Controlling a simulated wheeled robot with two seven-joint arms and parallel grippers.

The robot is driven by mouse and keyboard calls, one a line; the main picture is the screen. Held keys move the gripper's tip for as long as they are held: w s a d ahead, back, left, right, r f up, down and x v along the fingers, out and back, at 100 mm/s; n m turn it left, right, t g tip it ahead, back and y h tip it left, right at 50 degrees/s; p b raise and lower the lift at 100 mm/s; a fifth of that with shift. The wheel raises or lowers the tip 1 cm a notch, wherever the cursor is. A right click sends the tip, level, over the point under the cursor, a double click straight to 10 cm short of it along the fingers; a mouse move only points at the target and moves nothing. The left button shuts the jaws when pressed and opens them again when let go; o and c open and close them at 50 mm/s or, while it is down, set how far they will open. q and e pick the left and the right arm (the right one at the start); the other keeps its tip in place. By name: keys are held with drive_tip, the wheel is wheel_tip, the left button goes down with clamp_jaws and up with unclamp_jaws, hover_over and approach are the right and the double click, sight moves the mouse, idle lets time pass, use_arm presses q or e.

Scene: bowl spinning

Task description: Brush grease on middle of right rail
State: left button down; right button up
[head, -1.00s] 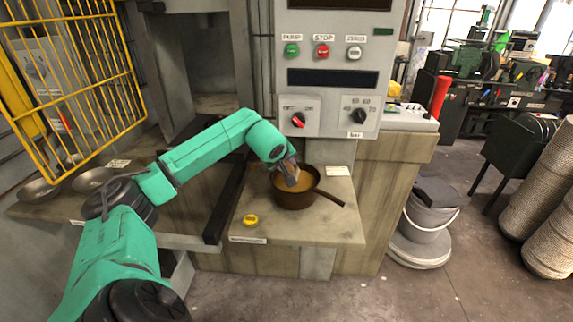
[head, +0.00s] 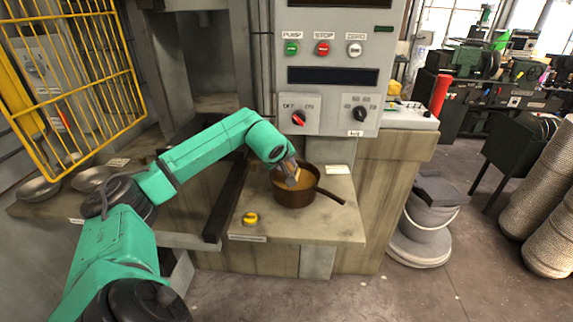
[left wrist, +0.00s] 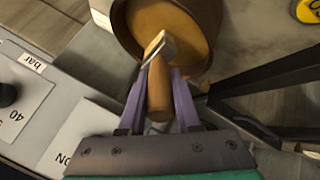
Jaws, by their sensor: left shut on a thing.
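My left gripper (head: 288,166) is shut on a brush (left wrist: 158,88) with a wooden handle and a metal band. The handle lies between the purple fingers in the left wrist view. The brush points down into a brown pot (head: 296,199) of yellow-brown grease (left wrist: 178,28); its bristles are hard to make out. The pot stands on the ledge below the control panel, its handle pointing right. A dark rail (head: 226,200) runs front to back, left of the pot. My right gripper is not in view.
A yellow round object (head: 250,219) lies on the ledge (head: 330,228) between rail and pot. The control panel (head: 333,75) rises behind. A yellow cage door (head: 75,85) and metal bowls (head: 40,190) are at the left. A grey bucket (head: 428,215) stands on the floor at right.

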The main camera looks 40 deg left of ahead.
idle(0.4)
use_arm(q)
drive_tip(key=shift+r+p, duration=0.35)
drive_tip(key=shift+p, duration=0.05)
wheel_tip(320, 180, up, 6)
drive_tip(key=p, duration=0.5)
drive_tip(key=shift+r, duration=0.2)
drive_tip(key=shift+f, duration=0.1)
